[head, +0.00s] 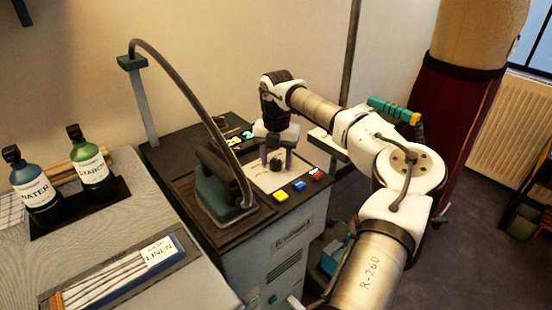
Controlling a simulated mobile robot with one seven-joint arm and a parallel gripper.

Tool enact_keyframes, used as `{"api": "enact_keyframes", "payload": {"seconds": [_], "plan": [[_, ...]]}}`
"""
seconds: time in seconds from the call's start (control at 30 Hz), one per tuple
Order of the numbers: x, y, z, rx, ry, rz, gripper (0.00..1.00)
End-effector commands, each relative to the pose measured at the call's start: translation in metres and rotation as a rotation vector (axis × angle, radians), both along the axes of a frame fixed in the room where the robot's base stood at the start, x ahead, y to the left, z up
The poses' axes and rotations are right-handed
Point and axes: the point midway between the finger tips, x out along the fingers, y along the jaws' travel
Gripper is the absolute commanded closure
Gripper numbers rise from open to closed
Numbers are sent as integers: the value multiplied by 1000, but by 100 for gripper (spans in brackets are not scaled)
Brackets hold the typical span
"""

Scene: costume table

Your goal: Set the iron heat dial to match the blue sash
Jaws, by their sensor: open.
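The iron heat dial (276,163) is a small dark knob on a pale panel (262,181) on top of the ironing unit. My gripper (277,158) points down over the panel, open, with one finger on each side of the knob. I cannot tell whether the fingers touch it. The dial's setting and pointer are too small to read.
A dark green iron (219,190) with an arching hose stands left of the dial panel. Yellow (280,196), blue (299,185) and red (317,174) blocks line the panel's front edge. Water (38,190) and starch (92,166) bottles stand on the left table. A maroon-skirted dress form (452,105) stands right.

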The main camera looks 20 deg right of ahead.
Motion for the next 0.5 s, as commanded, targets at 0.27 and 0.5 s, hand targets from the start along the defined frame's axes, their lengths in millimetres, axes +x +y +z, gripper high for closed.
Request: {"api": "enact_keyframes", "payload": {"seconds": [0.27, 0.5], "plan": [[0, -1, 22, -2, -2, -1, 50], [0, -1, 77, -2, -3, -1, 50]]}}
